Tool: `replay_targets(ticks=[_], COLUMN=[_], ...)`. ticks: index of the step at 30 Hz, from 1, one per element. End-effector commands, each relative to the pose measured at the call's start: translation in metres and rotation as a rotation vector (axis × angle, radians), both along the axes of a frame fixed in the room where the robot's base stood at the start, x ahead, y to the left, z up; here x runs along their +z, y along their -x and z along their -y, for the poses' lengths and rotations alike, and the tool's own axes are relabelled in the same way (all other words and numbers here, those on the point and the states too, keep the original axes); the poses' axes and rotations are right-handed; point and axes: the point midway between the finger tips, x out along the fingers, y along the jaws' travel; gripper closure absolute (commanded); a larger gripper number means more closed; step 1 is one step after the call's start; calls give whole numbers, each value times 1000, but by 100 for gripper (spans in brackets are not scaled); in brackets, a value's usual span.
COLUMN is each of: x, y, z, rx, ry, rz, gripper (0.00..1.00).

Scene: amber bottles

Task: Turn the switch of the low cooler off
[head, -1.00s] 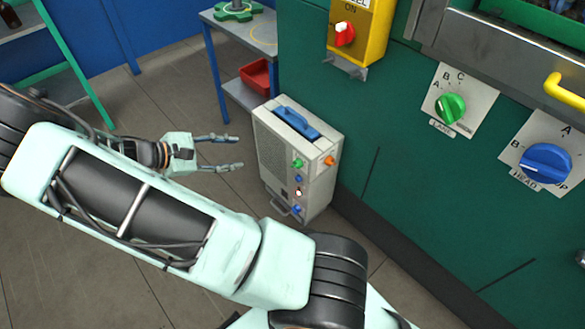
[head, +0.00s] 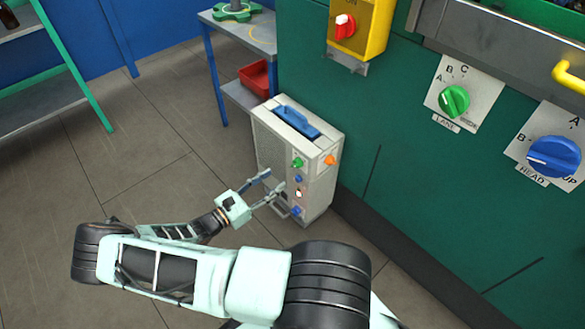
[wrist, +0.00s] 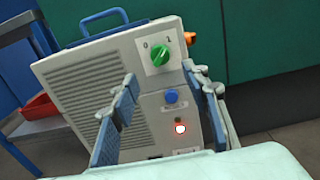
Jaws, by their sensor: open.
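The low cooler (head: 318,185) is a pale box with a blue top handle (head: 297,122), standing on the floor against the green machine. Its green switch knob (head: 298,162) is high on the front panel; in the wrist view the knob (wrist: 160,56) sits between marks 0 and 1. I cannot tell clearly which mark it points to. A lamp (wrist: 180,128) lower on the panel glows red. My gripper (head: 275,180) is open and empty, close to the cooler's front and lower than the knob. In the wrist view its fingers (wrist: 160,73) frame the panel from left and right.
A blue button (wrist: 171,96) lies below the green knob, and an orange knob (head: 331,160) is on the cooler's side. A yellow box with a red switch (head: 345,27) hangs above. A red bin (head: 255,77) is on the stand behind. Floor to the left is clear.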

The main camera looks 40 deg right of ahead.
Motion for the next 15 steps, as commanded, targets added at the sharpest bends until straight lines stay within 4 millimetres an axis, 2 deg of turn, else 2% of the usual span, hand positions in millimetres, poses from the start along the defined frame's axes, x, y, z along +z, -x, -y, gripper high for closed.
replay_targets(ticks=[9, 15], x=[0, 0], y=[-3, -6], z=[62, 84], rx=[-4, -3], ry=[1, -1], rz=[1, 1], gripper=[58, 58])
